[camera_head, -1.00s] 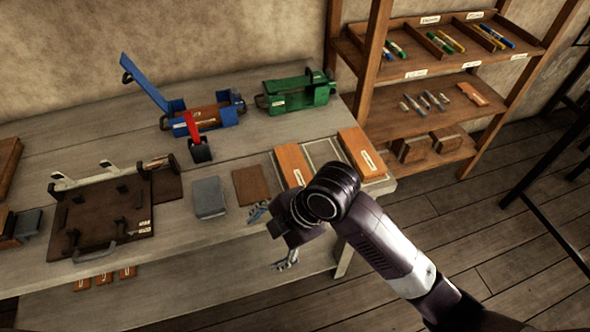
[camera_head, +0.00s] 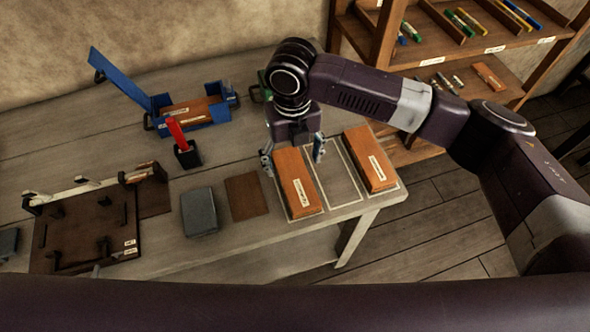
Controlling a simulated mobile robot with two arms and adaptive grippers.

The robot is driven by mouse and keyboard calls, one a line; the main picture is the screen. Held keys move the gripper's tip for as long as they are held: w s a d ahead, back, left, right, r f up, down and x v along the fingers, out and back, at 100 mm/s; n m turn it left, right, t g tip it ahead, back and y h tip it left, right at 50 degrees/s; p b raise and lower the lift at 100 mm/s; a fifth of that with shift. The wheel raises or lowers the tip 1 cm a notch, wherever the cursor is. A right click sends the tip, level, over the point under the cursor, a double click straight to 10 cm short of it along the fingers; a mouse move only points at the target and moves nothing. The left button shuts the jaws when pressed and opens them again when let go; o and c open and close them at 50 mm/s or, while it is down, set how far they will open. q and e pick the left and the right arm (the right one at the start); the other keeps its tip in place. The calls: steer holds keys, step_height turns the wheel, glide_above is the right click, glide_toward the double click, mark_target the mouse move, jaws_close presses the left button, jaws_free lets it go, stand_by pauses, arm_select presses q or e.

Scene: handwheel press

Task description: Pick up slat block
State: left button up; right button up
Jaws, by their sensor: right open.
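Two orange-brown wooden blocks with white labels lie at the right end of the table. The left block (camera_head: 300,196) and the right block (camera_head: 369,160) rest in outlined spaces, with an empty outlined space between them. The labels are too small to read, so I cannot tell which is the slat block. My right gripper (camera_head: 293,160) points down with its fingers apart, at the far end of the left block. One finger shows on each side of that block; whether they touch it I cannot tell. My left gripper is not in view.
A blue fixture (camera_head: 160,112) with a wooden piece inside stands behind, beside a red-handled tool (camera_head: 179,138). A grey block (camera_head: 199,210), a brown plate (camera_head: 247,197) and a dark board with clamps (camera_head: 85,232) lie to the left. A shelf (camera_head: 445,48) stands at right.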

mark_target(295, 177)
steer(key=shift+s+d+f+p, duration=0.1)
steer(key=shift+s+f+p, duration=0.35)
steer(key=shift+f, duration=0.35)
steer(key=shift+w+d+f+p, duration=0.15)
steer(key=shift+f+p, duration=0.25)
steer(key=shift+f, duration=0.35)
steer(key=shift+w+f, duration=0.25)
steer(key=shift+f, duration=1.2)
steer(key=c, duration=1.3)
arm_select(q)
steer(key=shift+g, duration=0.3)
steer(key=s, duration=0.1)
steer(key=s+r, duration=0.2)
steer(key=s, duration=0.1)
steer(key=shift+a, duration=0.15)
arm_select(e)
steer(key=shift+c, duration=0.8)
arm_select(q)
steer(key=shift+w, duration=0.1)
